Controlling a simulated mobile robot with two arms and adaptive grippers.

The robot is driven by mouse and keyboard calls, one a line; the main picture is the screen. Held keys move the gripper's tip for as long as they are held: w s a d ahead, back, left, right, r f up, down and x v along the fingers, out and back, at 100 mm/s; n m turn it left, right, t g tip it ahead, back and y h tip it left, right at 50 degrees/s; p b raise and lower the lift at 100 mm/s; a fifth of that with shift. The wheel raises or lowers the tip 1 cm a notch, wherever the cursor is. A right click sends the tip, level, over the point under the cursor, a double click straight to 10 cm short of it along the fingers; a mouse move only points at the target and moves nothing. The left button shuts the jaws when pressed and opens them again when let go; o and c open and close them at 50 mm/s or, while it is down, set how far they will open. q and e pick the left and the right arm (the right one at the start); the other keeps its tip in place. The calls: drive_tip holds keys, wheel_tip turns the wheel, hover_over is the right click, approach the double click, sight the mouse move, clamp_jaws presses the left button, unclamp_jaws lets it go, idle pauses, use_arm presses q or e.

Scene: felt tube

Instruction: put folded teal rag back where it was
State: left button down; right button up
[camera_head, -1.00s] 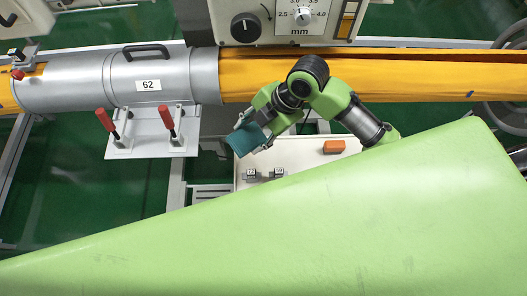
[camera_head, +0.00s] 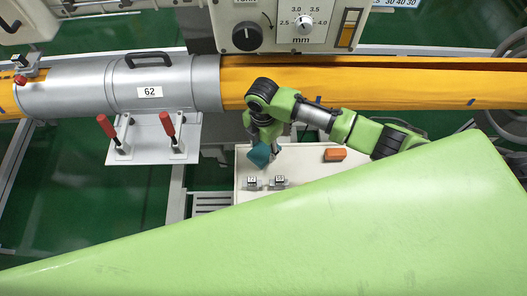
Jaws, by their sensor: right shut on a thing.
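The folded teal rag (camera_head: 260,155) is in my right gripper (camera_head: 262,143), which is shut on it. The gripper points down, and the rag shows over the left back part of a white tray (camera_head: 243,190). I cannot tell whether the rag touches the tray. My left gripper does not show.
On the tray are an orange block (camera_head: 335,154) and two small metal blocks (camera_head: 265,183). The orange felt tube (camera_head: 400,85) runs behind my right arm. A control panel (camera_head: 272,25) is above.

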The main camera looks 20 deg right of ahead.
sight(263, 150)
wheel_tip(263, 150, down, 3)
drive_tip(key=shift+f, duration=0.1)
drive_tip(key=shift+f, duration=0.15)
drive_tip(key=shift+f, duration=0.35)
drive_tip(key=o, duration=1.1)
drive_tip(key=shift+r, duration=0.1)
drive_tip(key=shift+r, duration=0.35)
wheel_tip(263, 150, up, 12)
drive_tip(key=shift+w+r+b, duration=0.1)
drive_tip(key=shift+w+b, duration=0.05)
drive_tip(key=shift+b, duration=0.4)
